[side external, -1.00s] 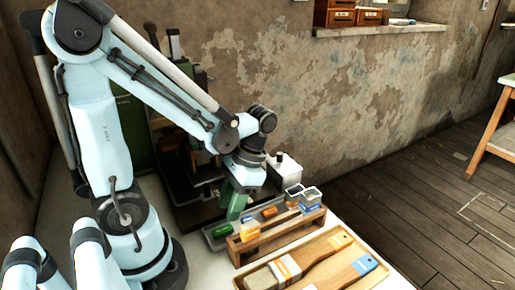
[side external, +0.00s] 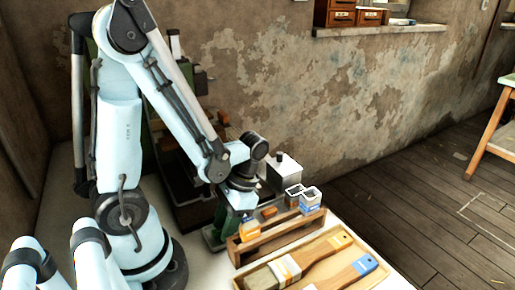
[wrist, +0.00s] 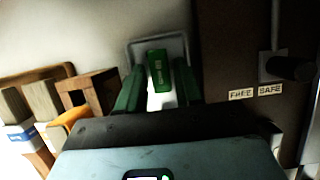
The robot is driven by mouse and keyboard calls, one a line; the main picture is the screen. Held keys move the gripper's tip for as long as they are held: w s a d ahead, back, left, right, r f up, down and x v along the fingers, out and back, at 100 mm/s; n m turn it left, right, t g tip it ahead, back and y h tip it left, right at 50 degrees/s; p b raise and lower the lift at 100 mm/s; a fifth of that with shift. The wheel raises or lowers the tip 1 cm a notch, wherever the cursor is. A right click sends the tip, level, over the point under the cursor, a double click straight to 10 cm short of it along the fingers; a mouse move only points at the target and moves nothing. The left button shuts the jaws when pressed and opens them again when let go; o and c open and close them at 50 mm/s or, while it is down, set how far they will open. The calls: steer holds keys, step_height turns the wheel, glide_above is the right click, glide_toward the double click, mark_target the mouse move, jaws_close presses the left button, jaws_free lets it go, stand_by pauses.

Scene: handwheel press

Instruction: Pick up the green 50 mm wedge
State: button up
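The green wedge (wrist: 159,70) lies in a grey tray (wrist: 183,42) in the wrist view. My gripper (wrist: 157,82) has its two green fingers spread, one on each side of the wedge, with pale gaps between them and it. The fingers look open and not touching the wedge. In the side view my gripper (side external: 224,218) points down at the near left end of the tray, behind the wooden rack. I cannot make out the wedge there, as the gripper and arm cover that spot.
A wooden rack (side external: 280,238) with small labelled containers stands right beside my gripper. A wooden tray of brushes (side external: 345,238) is in front. In the wrist view, FREE and SAFE labels (wrist: 255,92) and a black knob (wrist: 290,68) are at right.

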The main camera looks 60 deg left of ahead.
jaws_close()
steer(key=shift+r, duration=0.15)
